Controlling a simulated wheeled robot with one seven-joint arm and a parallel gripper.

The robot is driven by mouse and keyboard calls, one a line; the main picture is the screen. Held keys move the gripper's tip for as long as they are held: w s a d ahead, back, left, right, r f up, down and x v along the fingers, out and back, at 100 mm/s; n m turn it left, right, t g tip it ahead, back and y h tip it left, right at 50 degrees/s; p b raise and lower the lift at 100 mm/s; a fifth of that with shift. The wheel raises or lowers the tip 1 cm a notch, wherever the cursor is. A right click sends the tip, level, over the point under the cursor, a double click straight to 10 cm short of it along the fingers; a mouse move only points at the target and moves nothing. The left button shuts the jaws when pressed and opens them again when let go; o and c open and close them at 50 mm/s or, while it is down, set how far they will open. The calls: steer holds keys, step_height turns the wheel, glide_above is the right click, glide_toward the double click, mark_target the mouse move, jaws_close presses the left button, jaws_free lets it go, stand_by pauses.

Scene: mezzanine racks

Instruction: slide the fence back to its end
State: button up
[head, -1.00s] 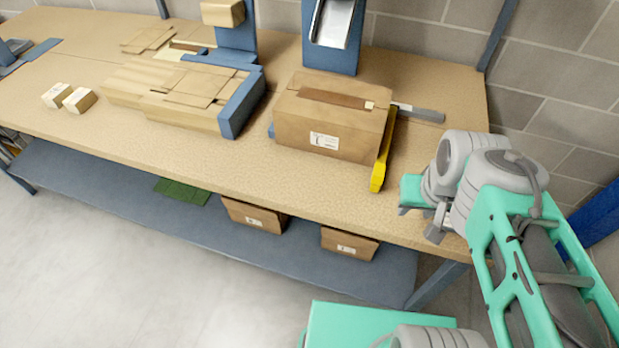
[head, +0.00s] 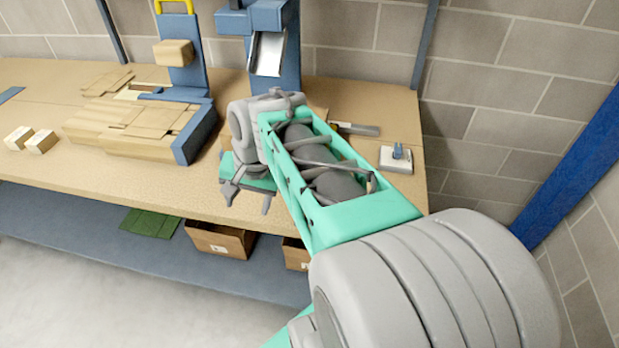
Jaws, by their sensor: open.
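A blue bar (head: 196,134), which looks like the fence, stands along the right edge of a stack of flat cardboard (head: 125,130) on the bench. Whether it is at the end of its travel cannot be told. My gripper (head: 248,192) is open and empty, above the front of the bench, to the right of the bar and apart from it.
The wooden bench (head: 80,180) has two small blocks (head: 30,140) at left. Blue posts (head: 187,75) stand behind the stack. A grey metal piece (head: 357,129) and a white base (head: 396,160) lie at right. Cartons (head: 218,238) sit on the lower shelf.

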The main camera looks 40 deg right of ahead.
steer(key=s+d+m+y+p, duration=0.1)
steer(key=s+d+m+y, duration=0.15)
steer(key=d+m, duration=1.85)
steer(key=f, duration=0.2)
steer(key=w+f+n, duration=0.1)
steer(key=f, duration=0.2)
steer(key=w+f+n, duration=0.1)
steer(key=f, duration=0.1)
steer(key=shift+w+f+t+h, duration=0.2)
steer(key=shift+f+t+h, duration=0.05)
steer(key=shift+f+t, duration=0.05)
steer(key=shift+c, duration=0.3)
jaws_close()
